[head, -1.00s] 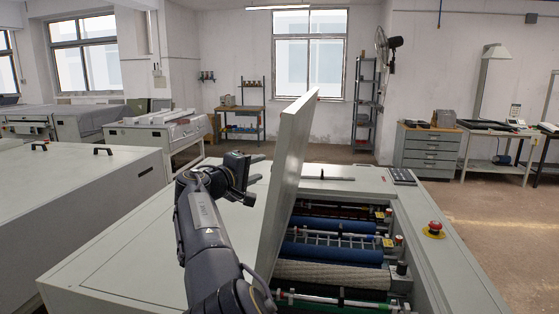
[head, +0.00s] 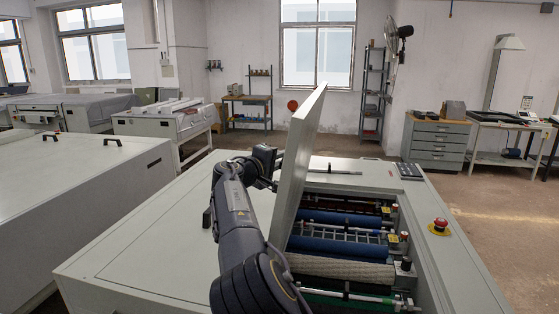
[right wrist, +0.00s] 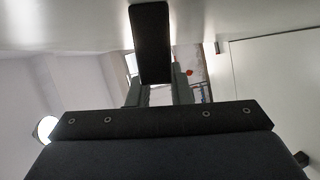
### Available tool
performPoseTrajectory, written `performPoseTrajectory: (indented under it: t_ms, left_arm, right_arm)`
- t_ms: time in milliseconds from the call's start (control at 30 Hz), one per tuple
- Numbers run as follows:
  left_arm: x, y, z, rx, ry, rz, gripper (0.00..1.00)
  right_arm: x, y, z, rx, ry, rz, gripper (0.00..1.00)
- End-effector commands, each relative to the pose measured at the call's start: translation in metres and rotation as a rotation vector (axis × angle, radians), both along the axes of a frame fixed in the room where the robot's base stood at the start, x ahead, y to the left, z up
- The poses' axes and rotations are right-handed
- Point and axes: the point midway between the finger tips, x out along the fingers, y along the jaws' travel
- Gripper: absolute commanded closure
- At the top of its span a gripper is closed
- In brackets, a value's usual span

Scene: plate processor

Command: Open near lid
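A pale grey lid (head: 304,150) stands raised, nearly upright, on the machine. Its edge faces me and its top leans slightly right. The bay with blue and pale rollers (head: 345,245) lies open to its right. The arm in the head view, which looks like my right one, bends up left of the lid. Its gripper (head: 268,160) is close to the lid's left side; the fingertips are hidden there, and I cannot tell whether they touch. My left gripper is not in view.
The flat machine top (head: 130,250) to the left is clear apart from a small black handle (head: 207,217). A red emergency button (head: 438,226) sits on the right rim. Another machine (head: 80,195) stands at the left.

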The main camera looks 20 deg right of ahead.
Motion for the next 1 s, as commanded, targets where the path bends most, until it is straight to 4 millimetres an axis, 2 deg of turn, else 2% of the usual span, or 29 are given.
performPoseTrajectory:
  t_ms: [33, 133, 367, 633, 1000]
  left_arm:
    - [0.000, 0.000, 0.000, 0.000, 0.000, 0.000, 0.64]
    - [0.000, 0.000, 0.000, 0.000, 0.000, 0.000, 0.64]
    - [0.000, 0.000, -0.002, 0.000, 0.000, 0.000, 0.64]
    - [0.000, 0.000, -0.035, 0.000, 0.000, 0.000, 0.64]
    - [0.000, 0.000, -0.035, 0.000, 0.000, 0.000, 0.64]
  right_arm:
    - [0.000, 0.000, 0.000, 0.000, 0.000, 0.000, 0.89]
    - [0.000, 0.000, 0.000, 0.000, 0.000, 0.000, 1.00]
    - [-0.001, -0.001, -0.001, 0.005, -0.003, -0.001, 1.00]
    - [-0.021, -0.029, -0.005, 0.119, -0.089, -0.004, 1.00]
    - [-0.025, -0.033, -0.002, 0.141, -0.103, -0.006, 1.00]
